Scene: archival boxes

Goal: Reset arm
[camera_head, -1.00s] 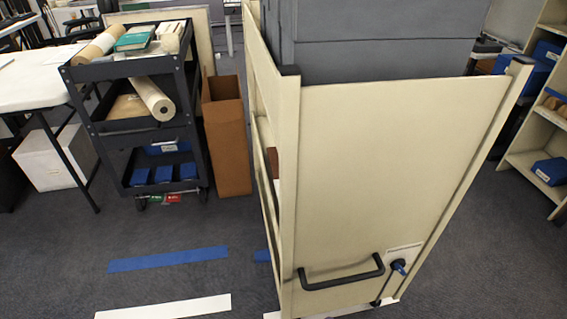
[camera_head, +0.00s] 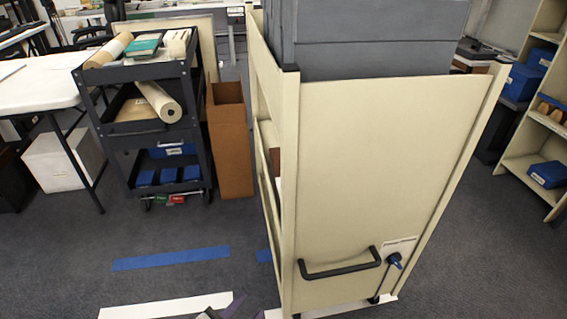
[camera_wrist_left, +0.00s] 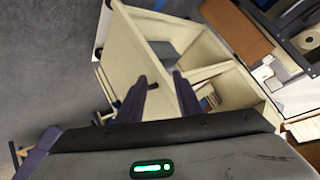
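My left gripper (camera_head: 228,308) just shows at the bottom edge of the head view, in front of the cream cart's left front corner; most of it is cut off. In the left wrist view my left gripper (camera_wrist_left: 160,80) has its two dark fingers apart with nothing held between them. The cream cart (camera_head: 385,170) stands upright in the head view, with a black handle (camera_head: 340,268) low on its end panel. The cart also shows beyond the fingers in the left wrist view (camera_wrist_left: 150,65). My right gripper is in neither view.
Grey archival boxes (camera_head: 370,45) sit on top of the cream cart. A dark trolley (camera_head: 150,130) with paper rolls and blue boxes, and a tall brown box (camera_head: 230,145), stand at the left. Cream shelving (camera_head: 535,150) is at the right. The carpet at front left is clear apart from floor tape (camera_head: 170,258).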

